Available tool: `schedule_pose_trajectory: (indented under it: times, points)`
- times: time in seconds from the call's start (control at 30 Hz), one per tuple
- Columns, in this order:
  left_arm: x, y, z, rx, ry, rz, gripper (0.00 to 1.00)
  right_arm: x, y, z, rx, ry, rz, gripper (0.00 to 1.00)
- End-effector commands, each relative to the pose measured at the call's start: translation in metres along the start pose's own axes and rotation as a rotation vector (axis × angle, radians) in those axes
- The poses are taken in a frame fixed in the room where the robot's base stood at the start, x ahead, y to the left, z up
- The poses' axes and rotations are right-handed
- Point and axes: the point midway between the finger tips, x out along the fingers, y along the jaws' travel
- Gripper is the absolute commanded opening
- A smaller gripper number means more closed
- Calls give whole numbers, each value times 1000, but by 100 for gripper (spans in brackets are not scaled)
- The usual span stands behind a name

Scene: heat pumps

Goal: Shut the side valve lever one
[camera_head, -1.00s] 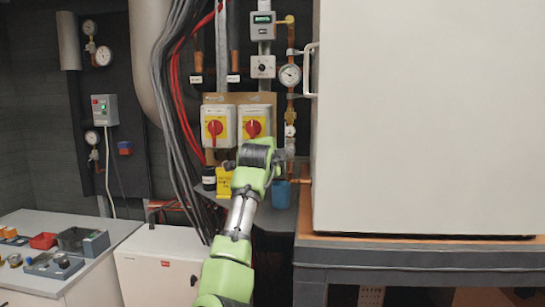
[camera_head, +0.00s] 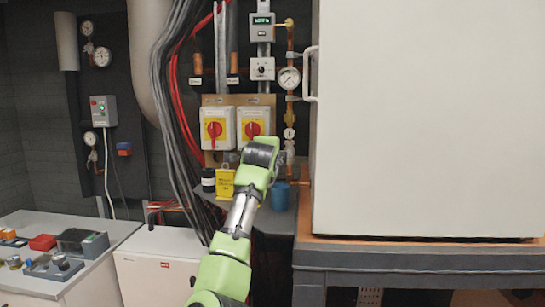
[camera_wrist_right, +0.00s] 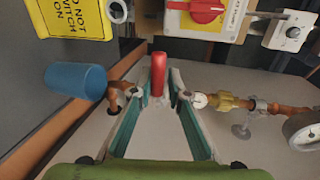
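The valve lever (camera_wrist_right: 159,74) is red and shows in the right wrist view, on a copper pipe with brass fittings (camera_wrist_right: 232,103). My right gripper (camera_wrist_right: 161,88) has its two fingers spread, one on each side of the lever. Small gaps seem to show between the fingertips and the lever; I cannot tell whether they touch. In the head view my green right arm reaches up towards the pipe, and its wrist hides the gripper and the lever. My left gripper is not in view.
Two yellow switch boxes with red knobs (camera_head: 214,130) (camera_head: 252,129) sit just above my wrist. A yellow warning tag (camera_head: 225,183) and a blue cup (camera_head: 281,196) are close by. A gauge (camera_head: 289,78) is on the pipe. A large white cabinet (camera_head: 425,120) blocks the right.

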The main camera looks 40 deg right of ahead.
Motion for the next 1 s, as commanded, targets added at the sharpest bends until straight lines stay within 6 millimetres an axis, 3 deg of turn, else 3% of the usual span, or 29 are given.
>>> schedule_pose_trajectory:
  times: [0.47,1.0]
  points:
    - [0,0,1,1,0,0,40,-7,0,0,-3,1,2,27]
    - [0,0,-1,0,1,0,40,-105,0,1,-2,0,2,27]
